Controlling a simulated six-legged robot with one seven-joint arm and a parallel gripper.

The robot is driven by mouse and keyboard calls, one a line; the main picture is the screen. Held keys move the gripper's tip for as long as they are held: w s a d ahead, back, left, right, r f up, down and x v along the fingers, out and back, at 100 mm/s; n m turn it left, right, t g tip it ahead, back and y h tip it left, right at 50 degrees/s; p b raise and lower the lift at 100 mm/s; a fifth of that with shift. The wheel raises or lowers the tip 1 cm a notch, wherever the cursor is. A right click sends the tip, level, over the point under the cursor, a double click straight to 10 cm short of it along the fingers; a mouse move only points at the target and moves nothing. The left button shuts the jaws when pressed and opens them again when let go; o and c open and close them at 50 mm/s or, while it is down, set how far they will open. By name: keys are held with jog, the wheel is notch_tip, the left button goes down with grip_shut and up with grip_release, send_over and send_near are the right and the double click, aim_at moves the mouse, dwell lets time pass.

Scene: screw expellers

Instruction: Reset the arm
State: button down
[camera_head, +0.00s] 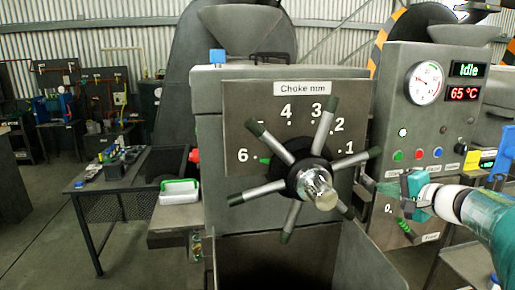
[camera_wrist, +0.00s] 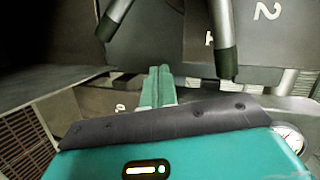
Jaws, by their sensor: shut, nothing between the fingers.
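My arm (camera_head: 487,213) reaches in from the right edge of the head view, in front of the right-hand control panel. My gripper (camera_head: 406,186) is just right of the choke handwheel, apart from it as far as I can see. In the wrist view its two teal fingers (camera_wrist: 158,80) lie together, shut and empty. The choke handwheel (camera_head: 316,184) has a shiny hub and several spokes with dark green tips. A small green pointer (camera_head: 265,160) is near the 6 on the choke dial plate (camera_head: 270,105).
The control panel (camera_head: 398,110) carries a round gauge (camera_head: 425,83) and displays reading "Idle" and "65 °C". A green-tipped lever (camera_head: 405,228) sits below my gripper. Two wheel spokes (camera_wrist: 226,50) hang near the fingers in the wrist view. A side table (camera_head: 110,183) stands left.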

jog(key=s+a+f+n+g, duration=0.3)
jog(key=s+a, duration=0.3)
jog(key=a, duration=0.3)
jog(key=s+a+f+n+g, duration=0.2)
jog(key=s+a+n+g, duration=0.1)
jog(key=s+a, duration=0.5)
jog(key=s+a+f+n+g+h, duration=0.1)
jog(key=s+f+n+h, duration=0.2)
jog(key=s, duration=0.3)
jog(key=s+a+f+n+g+h, duration=0.1)
jog(key=s+f+n+h, duration=0.1)
jog(key=s, duration=0.5)
jog(key=shift+s+a+f+n+h, duration=0.3)
jog(key=shift+f+n+h, duration=0.1)
jog(key=shift+f, duration=0.35)
